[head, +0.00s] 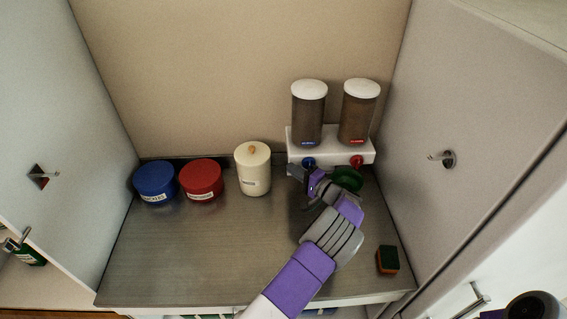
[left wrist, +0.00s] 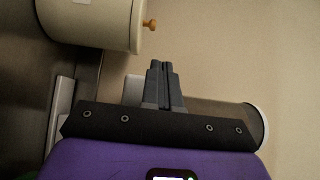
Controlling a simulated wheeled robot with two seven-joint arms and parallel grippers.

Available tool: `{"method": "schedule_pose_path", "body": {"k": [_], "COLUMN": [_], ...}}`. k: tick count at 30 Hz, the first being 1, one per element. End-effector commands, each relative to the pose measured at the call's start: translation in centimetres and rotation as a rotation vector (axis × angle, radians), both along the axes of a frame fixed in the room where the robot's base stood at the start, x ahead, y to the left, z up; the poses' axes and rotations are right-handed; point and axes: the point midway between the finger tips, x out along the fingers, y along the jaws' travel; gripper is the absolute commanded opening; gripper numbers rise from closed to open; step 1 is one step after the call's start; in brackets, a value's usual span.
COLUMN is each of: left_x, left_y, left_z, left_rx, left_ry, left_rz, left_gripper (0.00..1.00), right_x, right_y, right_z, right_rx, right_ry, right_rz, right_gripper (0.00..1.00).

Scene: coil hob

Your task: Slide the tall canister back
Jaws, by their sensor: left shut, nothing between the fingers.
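The tall canister (head: 253,172) is cream with a wooden knob on its lid and a small label. It stands upright near the back wall, right of the red tin. In the left wrist view the canister (left wrist: 95,22) shows sideways at the top, partly cut off by the frame edge. My left gripper (head: 292,171) is just right of the canister, apart from it in the head view. Its fingers (left wrist: 161,68) are closed together with nothing between them. My right gripper is not in view.
A blue tin (head: 155,181) and a red tin (head: 201,180) stand left of the canister. A white dispenser base (head: 330,145) with two tall containers is at the back right. A sponge (head: 388,260) lies front right. The front-left steel counter (head: 190,250) is clear.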

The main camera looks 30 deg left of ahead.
Motion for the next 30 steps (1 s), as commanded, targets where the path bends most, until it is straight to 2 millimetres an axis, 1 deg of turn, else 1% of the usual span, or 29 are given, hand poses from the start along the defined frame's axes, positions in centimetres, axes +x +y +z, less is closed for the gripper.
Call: {"method": "schedule_pose_path", "body": {"k": [1,10,14,17,20,23,30], "left_x": [0.0,-0.1,-0.1,0.0,0.2,0.5,1.5], "left_y": [0.0,0.0,0.0,0.2,1.0,2.5,6.8], "left_z": [-1.4,-5.6,-6.9,-7.2,-7.1,-7.0,-7.0], "left_rx": [0.0,0.0,0.0,0.0,0.0,0.001,0.0], "left_ry": [0.0,0.0,0.0,0.0,-0.001,-0.001,-0.002], "left_rz": [0.0,0.0,0.0,0.001,0.002,0.004,0.004], "left_gripper": [0.0,0.0,0.0,0.0,0.0,0.0,0.0], "right_x": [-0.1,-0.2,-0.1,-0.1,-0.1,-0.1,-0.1], "right_y": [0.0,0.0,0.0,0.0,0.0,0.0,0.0], "right_z": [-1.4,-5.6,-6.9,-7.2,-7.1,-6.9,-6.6], "right_rx": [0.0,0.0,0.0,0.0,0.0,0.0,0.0], "right_ry": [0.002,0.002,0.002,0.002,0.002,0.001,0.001], "right_rz": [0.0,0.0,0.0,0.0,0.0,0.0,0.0], "right_gripper": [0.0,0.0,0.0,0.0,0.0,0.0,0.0]}}
